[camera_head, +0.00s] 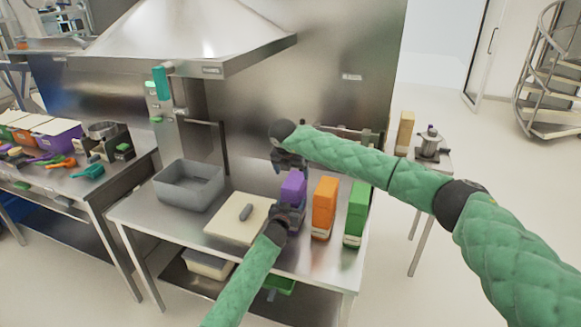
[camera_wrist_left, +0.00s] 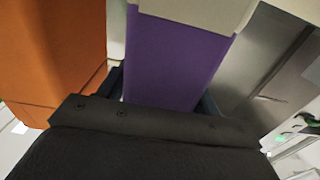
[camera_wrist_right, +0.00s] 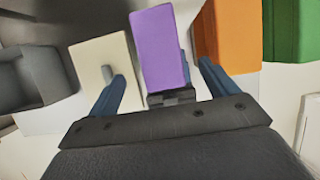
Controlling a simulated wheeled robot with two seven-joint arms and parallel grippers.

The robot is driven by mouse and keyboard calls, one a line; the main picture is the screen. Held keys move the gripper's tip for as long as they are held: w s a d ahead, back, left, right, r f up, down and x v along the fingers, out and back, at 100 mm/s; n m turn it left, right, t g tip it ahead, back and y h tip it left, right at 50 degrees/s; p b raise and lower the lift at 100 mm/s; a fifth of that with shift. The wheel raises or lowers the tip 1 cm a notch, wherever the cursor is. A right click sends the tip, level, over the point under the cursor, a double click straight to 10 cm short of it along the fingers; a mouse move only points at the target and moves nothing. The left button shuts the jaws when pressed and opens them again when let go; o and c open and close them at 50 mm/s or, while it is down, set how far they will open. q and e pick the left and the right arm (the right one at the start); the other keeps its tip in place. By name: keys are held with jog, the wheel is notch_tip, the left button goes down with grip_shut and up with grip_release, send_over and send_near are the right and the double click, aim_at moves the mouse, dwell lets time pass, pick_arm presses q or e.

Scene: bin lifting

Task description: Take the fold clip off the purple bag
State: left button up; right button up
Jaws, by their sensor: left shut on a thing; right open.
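The purple bag (camera_head: 293,187) stands upright on the steel table. My left gripper (camera_head: 285,213) is shut on it from the front; the left wrist view shows the purple face (camera_wrist_left: 175,62) between the fingers, with a pale band beyond. My right gripper (camera_head: 290,166) is open just above and behind the bag top. In the right wrist view the bag (camera_wrist_right: 160,45) lies between the spread fingers. A small dark ridged piece (camera_wrist_right: 172,97) sits at the bag's near end there; it may be the fold clip, but I cannot be sure.
An orange bag (camera_head: 325,203) and a green bag (camera_head: 357,208) stand close to the right. A cream board (camera_head: 228,224) with a grey object (camera_head: 246,212) lies to the left, beside a grey bin (camera_head: 189,185). A range hood (camera_head: 190,35) hangs above.

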aim_at(295, 180)
jog(key=x, duration=0.8)
jog(key=shift+w+f, duration=0.1)
jog(key=shift+f, duration=0.1)
jog(key=c, duration=1.2)
jog(key=shift+r, duration=0.25)
jog(key=shift+r, duration=0.35)
jog(key=shift+r, duration=0.6)
